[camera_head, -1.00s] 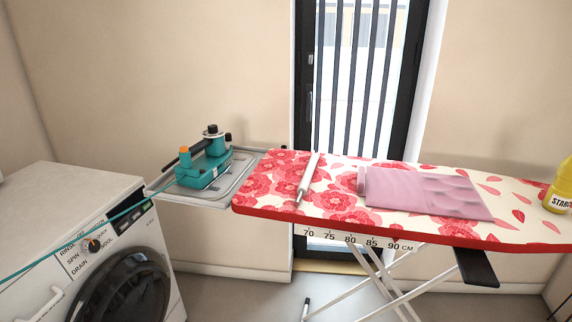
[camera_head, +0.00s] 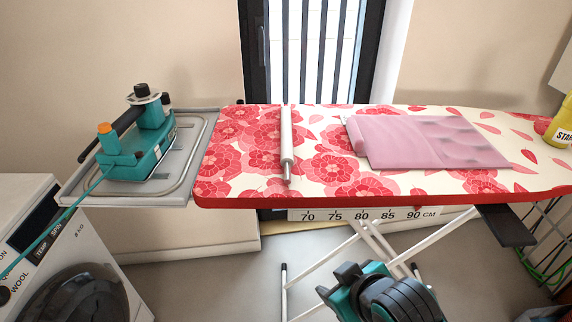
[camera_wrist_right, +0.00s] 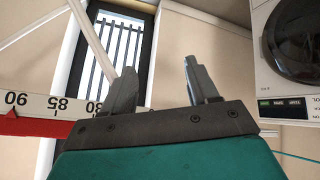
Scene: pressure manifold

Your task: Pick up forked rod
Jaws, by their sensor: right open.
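A pale grey rod (camera_head: 287,140) with a narrower near end lies on the left part of the flowered ironing board (camera_head: 235,172). It points from the back edge toward the front edge. I cannot make out a fork on it. My right arm's teal and black end (camera_head: 370,293) shows low in the head view, in front of and below the board, right of the rod and apart from it. In the right wrist view my right gripper (camera_wrist_right: 162,88) has its two fingers spread with nothing between them. My left gripper is not in view.
A teal iron (camera_head: 145,150) stands on the metal rest (camera_head: 195,160) left of the rod. A folded pink cloth (camera_head: 425,140) lies to the right. A yellow bottle (camera_head: 561,125) stands at the far right. White crossed legs (camera_head: 335,256) stand under the board.

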